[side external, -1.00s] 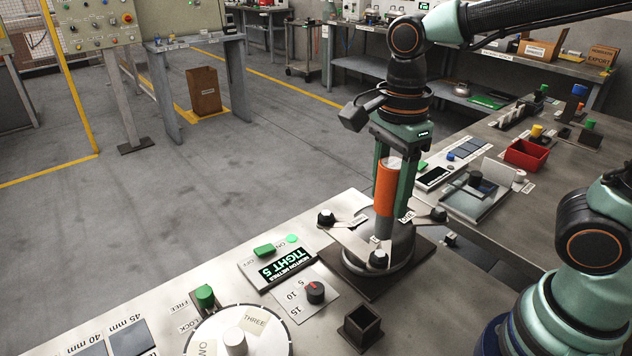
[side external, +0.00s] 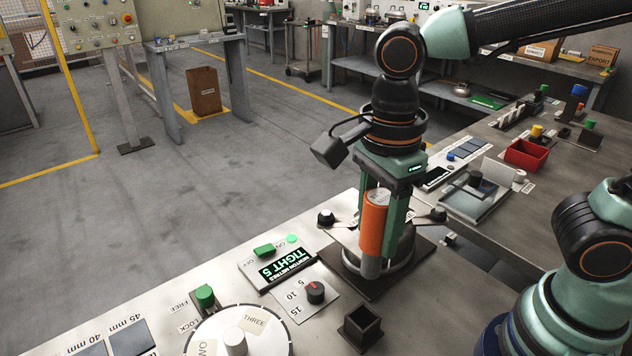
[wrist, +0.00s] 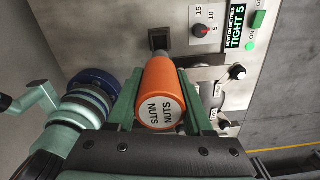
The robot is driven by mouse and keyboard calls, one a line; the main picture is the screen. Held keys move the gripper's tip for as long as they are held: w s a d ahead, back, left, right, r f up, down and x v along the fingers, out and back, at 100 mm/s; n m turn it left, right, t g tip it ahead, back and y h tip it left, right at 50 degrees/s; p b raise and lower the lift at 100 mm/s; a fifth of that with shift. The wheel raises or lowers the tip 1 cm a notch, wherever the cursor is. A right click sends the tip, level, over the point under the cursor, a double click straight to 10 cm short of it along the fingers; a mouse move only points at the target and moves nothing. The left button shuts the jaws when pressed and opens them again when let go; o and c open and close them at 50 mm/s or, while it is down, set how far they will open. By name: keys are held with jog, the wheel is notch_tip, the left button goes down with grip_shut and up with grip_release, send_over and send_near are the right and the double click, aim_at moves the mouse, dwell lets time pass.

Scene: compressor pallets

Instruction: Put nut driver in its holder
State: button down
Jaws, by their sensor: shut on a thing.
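The nut driver (side external: 373,222) has an orange handle and a grey lower end. My gripper (side external: 382,240) is shut on it and holds it roughly upright, in front of the round metal compressor part (side external: 402,262). In the wrist view, the driver's round cap reads NUTS (wrist: 160,113), and it sits between the green fingers of my gripper (wrist: 160,95). A dark square open socket, which looks like the holder (side external: 361,327), stands on the bench nearer the camera. It also shows beyond the driver in the wrist view (wrist: 158,38). Whether the driver's tip touches anything is unclear.
A TIGHT 5 display (side external: 285,262) and a red-marked dial (side external: 315,292) lie left of the socket. A green-topped lever (side external: 205,297) and a round numbered plate (side external: 262,338) are further left.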

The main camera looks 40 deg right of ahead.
aim_at(370, 276)
notch_tip(370, 276, down, 10)
jog(key=shift+r, duration=0.15)
dwell(0.3)
jog(key=shift+f, duration=0.6)
jog(key=shift+c, duration=1.5)
grip_release()
